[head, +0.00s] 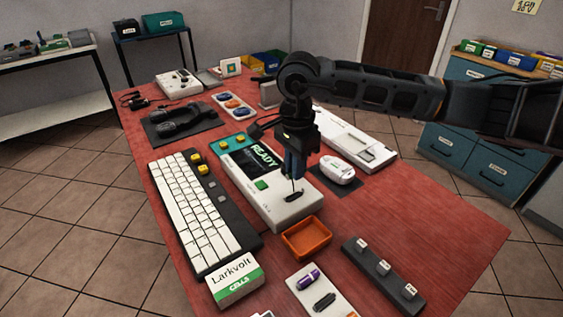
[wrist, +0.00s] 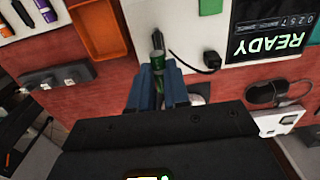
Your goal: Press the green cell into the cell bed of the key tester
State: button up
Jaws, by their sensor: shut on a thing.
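The key tester (head: 240,180) is a white and teal unit on the red table, its screen reading READY. The screen also shows in the wrist view (wrist: 268,32). A dark oval part (head: 293,197) lies on the tester's near right end, with a thin dark line rising from it; I cannot tell whether it is the cell bed. My gripper (head: 292,176) points down above that end. In the wrist view its blue fingers (wrist: 158,85) are shut on the green cell (wrist: 157,62), whose metallic tip sticks out past them. The fingers hide the cell in the head view.
An orange tray (head: 306,238) stands close to the tester's near end. A keyboard (head: 190,205) lies left, a mouse (head: 337,170) right. A white holder (head: 300,280) with cells and a dark rack (head: 384,272) are nearer.

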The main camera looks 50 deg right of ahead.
jog(key=b, duration=0.2)
send_over(293, 197)
jog(key=shift+d+f, duration=0.2)
jog(key=shift+f, duration=2.25)
jog(key=shift+f+b, duration=0.45)
jog(key=shift+b, duration=0.25)
jog(key=shift+a+b, duration=0.25)
jog(key=shift+b, duration=0.4)
jog(key=shift+f+b, duration=0.45)
jog(key=shift+b, duration=0.05)
jog(key=o, duration=0.5)
jog(key=shift+r, duration=0.2)
